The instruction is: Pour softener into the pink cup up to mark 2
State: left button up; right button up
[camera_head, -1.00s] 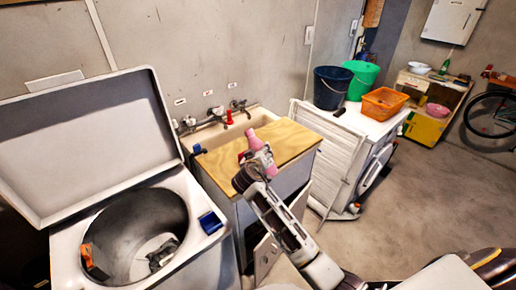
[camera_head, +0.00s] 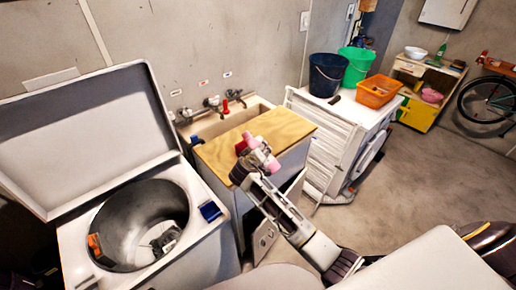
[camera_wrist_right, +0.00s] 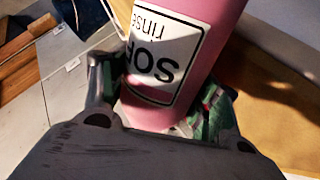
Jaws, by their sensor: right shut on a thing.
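My right gripper (camera_head: 257,156) is shut on a pink softener bottle (camera_head: 272,164), above the wooden board over the sink. In the right wrist view the bottle (camera_wrist_right: 207,55) stands between the fingers (camera_wrist_right: 155,105), its white label showing "rinse" and part of another word upside down. The bottle looks tilted in the head view and the gripper partly covers it. A small red thing (camera_head: 241,146) shows beside the gripper; I cannot tell what it is. I cannot make out a pink cup. My left gripper is not in view.
The wooden board (camera_head: 284,126) has bare room to the right. An open top-loading washer (camera_head: 200,241) with a blue item (camera_head: 210,211) on its rim is at left. Dark (camera_head: 327,75) and green (camera_head: 357,66) buckets and an orange basket (camera_head: 378,91) stand on a white appliance at right.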

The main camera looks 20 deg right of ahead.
jog(key=shift+s+d+r+n+g+p, duration=0.1)
jog(key=shift+s+d+n+g+p, duration=0.15)
jog(key=shift+n+g+p, duration=0.6)
jog(key=shift+s+d+r+n+g+h, duration=0.1)
jog(key=shift+s+r+n+g+h, duration=0.2)
jog(key=shift+r+g+h, duration=0.3)
dwell(6.5)
